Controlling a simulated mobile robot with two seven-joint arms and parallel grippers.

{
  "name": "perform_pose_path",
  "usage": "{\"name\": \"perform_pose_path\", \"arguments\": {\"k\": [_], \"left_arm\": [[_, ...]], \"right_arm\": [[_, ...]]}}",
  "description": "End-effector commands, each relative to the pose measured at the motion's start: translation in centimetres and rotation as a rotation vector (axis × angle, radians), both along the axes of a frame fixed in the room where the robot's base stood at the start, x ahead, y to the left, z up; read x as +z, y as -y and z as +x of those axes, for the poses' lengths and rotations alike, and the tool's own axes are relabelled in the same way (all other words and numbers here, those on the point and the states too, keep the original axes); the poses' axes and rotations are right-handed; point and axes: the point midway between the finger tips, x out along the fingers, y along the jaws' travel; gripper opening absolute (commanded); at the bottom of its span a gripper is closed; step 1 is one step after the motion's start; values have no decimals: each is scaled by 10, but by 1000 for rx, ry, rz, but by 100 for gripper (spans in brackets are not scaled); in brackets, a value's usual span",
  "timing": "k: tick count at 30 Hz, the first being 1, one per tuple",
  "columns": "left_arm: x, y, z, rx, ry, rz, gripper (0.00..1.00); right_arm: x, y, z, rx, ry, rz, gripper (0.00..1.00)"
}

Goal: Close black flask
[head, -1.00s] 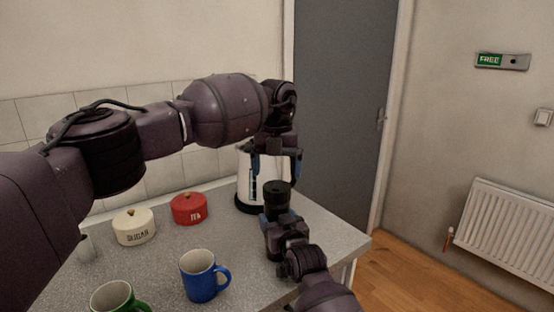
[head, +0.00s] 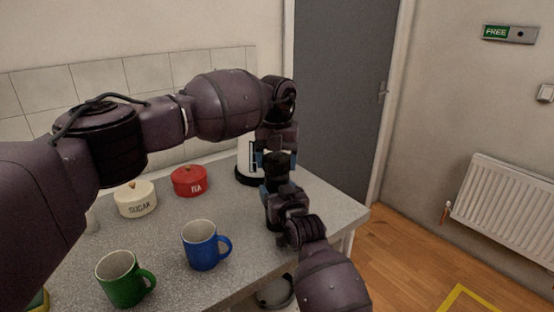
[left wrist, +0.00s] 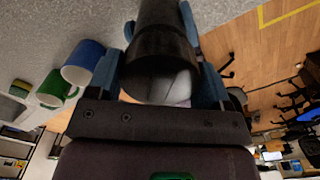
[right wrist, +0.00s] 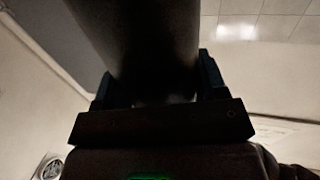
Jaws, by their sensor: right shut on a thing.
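The black flask (head: 280,159) stands upright above the counter in the head view, between my two grippers. My right gripper (head: 276,187) is shut on its lower body, and the dark cylinder (right wrist: 150,40) fills the right wrist view between the fingers. My left gripper (head: 277,157) points down from above, with its fingers on either side of the flask's top. In the left wrist view the dark cylinder (left wrist: 163,45) lies between the blue fingers, which look open around it. Its near end looks greyish; I cannot tell whether a lid is seated.
A white kettle (head: 244,160) on a black base stands just behind the flask. A red tea jar (head: 189,182), a cream sugar jar (head: 136,200), a blue mug (head: 200,246) and a green mug (head: 120,280) stand to the left. The counter (head: 175,225) ends at the right.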

Motion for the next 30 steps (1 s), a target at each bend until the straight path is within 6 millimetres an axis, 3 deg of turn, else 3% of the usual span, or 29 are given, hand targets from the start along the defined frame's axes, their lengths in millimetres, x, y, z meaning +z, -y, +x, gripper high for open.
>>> {"name": "perform_pose_path", "arguments": {"k": [1, 5, 11, 25, 30], "left_arm": [[0, 0, 0, 0, 0, 0, 62], [0, 0, 0, 0, 0, 0, 44], [0, 0, 0, -41, 0, 0, 44], [0, 0, 0, -668, 0, 0, 44], [0, 0, 0, -712, 1, 0, 44]], "right_arm": [[0, 0, 0, 0, 0, 0, 0], [0, 0, 0, 0, 0, 0, 0], [0, 0, 0, 0, 0, 0, 0], [0, 0, 0, 0, 0, 0, 0], [0, 0, 0, 0, 0, 0, 0]]}}
